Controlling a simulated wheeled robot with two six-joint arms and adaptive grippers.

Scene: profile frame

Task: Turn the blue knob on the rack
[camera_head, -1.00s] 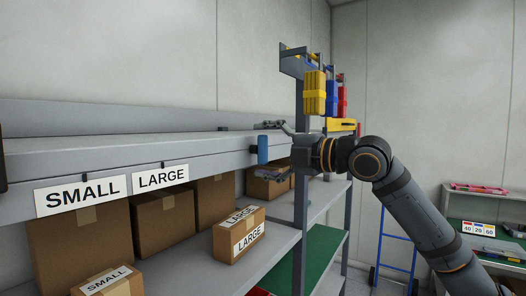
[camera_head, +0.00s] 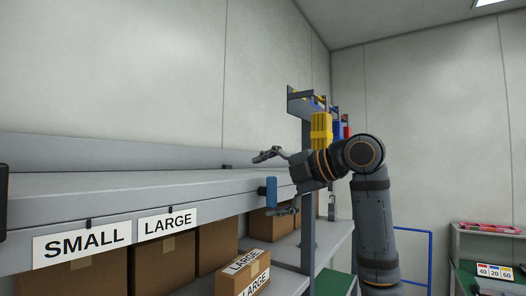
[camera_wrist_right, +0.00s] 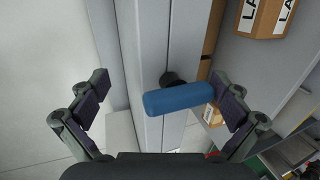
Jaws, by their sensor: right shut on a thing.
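The blue knob (camera_head: 270,187) is a short cylinder on the front edge of the grey rack shelf (camera_head: 110,198). It stands upright in the head view. In the right wrist view the knob (camera_wrist_right: 180,99) lies nearly level on a dark round mount. My right gripper (camera_head: 277,182) is at the knob, with one finger above it and one below. The right wrist view shows my right gripper (camera_wrist_right: 160,112) with its fingers far apart, the right finger at the knob's end and a gap on the left.
Cardboard boxes (camera_head: 170,260) stand below the shelf, behind SMALL and LARGE labels. A labelled box (camera_head: 247,268) sits on the lower shelf. Yellow, blue and red items (camera_head: 321,128) hang behind my right arm. A blue rail (camera_head: 428,255) and a side shelf stand at right.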

